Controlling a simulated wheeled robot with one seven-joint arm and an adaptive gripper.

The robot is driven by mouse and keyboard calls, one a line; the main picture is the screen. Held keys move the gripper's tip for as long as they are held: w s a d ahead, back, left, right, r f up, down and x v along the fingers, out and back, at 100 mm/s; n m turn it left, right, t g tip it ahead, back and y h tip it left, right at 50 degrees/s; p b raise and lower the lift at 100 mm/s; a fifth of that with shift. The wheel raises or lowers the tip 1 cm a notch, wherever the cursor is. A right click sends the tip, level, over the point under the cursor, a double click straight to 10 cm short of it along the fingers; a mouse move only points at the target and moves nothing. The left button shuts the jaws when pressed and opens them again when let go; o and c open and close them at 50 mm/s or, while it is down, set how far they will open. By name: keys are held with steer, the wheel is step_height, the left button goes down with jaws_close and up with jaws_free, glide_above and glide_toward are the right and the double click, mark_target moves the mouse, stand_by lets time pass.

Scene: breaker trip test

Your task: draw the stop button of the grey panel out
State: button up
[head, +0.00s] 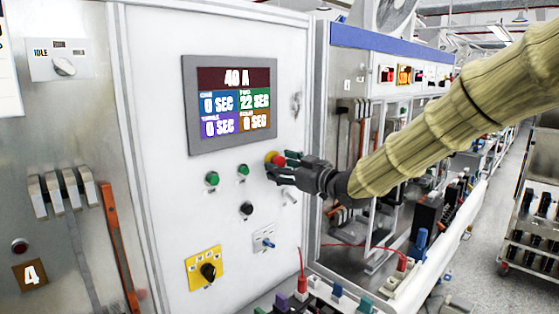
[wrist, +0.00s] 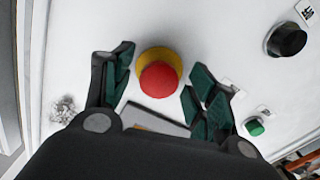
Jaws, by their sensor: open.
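The stop button (wrist: 159,80) is a red mushroom head on a yellow collar, set in the pale grey panel (head: 165,100). In the head view the stop button (head: 279,161) shows just at the tip of my gripper (head: 272,171), which partly covers it. In the wrist view my gripper (wrist: 155,88) is open, with one dark-green-padded finger on each side of the button. Gaps show between the red head and both fingers. I cannot tell exactly how deep the fingertips reach along the button.
Two green buttons (head: 212,179) and a black knob (head: 247,208) lie left of and below my gripper. A yellow plate with a black rotary switch (head: 207,271) and a small toggle plate (head: 265,239) sit lower. A display (head: 231,101) is above. A bench with coloured parts (head: 338,291) stands at the front.

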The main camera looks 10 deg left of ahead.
steer(key=shift+w+a+f, duration=0.1)
steer(key=shift+w+a, duration=0.35)
steer(key=shift+a, duration=0.1)
steer(key=shift+s, duration=0.1)
steer(key=shift+c, duration=0.2)
jaws_close()
steer(key=shift+s+d+f+b, duration=0.1)
steer(key=shift+s+d+b, duration=0.2)
steer(key=shift+d+b, duration=0.15)
steer(key=shift+s+d, duration=0.2)
steer(key=shift+d, duration=0.15)
steer(key=shift+o, duration=0.2)
jaws_free()
